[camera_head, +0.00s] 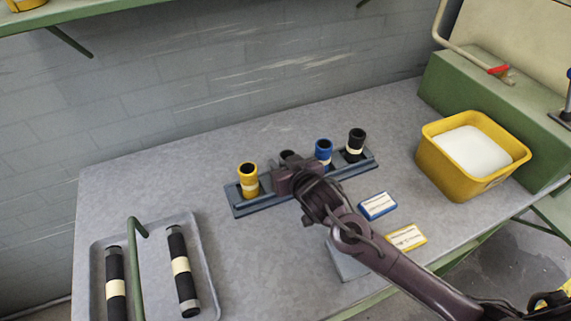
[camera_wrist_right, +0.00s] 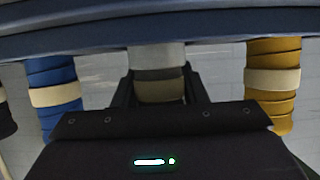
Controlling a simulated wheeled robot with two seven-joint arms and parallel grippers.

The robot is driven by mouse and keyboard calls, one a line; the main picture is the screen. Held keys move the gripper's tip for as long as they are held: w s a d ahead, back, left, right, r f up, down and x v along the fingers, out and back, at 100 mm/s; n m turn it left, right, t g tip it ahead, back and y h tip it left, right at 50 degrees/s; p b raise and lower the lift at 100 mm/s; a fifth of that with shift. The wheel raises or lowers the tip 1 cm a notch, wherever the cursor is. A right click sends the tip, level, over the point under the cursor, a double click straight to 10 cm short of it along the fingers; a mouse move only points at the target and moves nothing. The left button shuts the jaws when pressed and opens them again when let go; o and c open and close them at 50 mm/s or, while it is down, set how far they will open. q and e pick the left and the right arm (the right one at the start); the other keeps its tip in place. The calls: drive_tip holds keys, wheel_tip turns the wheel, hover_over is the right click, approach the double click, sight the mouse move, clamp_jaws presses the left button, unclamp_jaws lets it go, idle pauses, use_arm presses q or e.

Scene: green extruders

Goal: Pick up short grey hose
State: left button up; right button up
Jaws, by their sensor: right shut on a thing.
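The short grey hose (camera_head: 288,155) stands in the blue rack (camera_head: 236,209), between the yellow and blue hoses, mostly hidden behind my right gripper (camera_head: 289,172). The right wrist view, which is upside down, shows the grey hose (camera_wrist_right: 158,60) between the two dark fingers of my right gripper (camera_wrist_right: 160,92). The gripper is shut on it. The hose's end reaches the rack edge (camera_wrist_right: 160,22) in that view; whether it is still seated is unclear. My left gripper is not in view.
A yellow hose (camera_head: 248,181), a blue hose (camera_head: 323,150) and a black hose (camera_head: 355,144) stand close by in the rack. A tray (camera_head: 205,262) with long black hoses (camera_head: 182,270) is at left. A yellow bin (camera_head: 445,172) and two small boxes (camera_head: 378,206) (camera_head: 406,237) are at right.

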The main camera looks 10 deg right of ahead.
wheel_tip(320, 180, up, 20)
drive_tip(key=p, duration=0.2)
wheel_tip(320, 180, down, 20)
drive_tip(key=shift+r+p, duration=0.1)
drive_tip(key=shift+p, duration=0.35)
idle(0.3)
drive_tip(key=o, duration=1.1)
drive_tip(key=shift+f, duration=0.2)
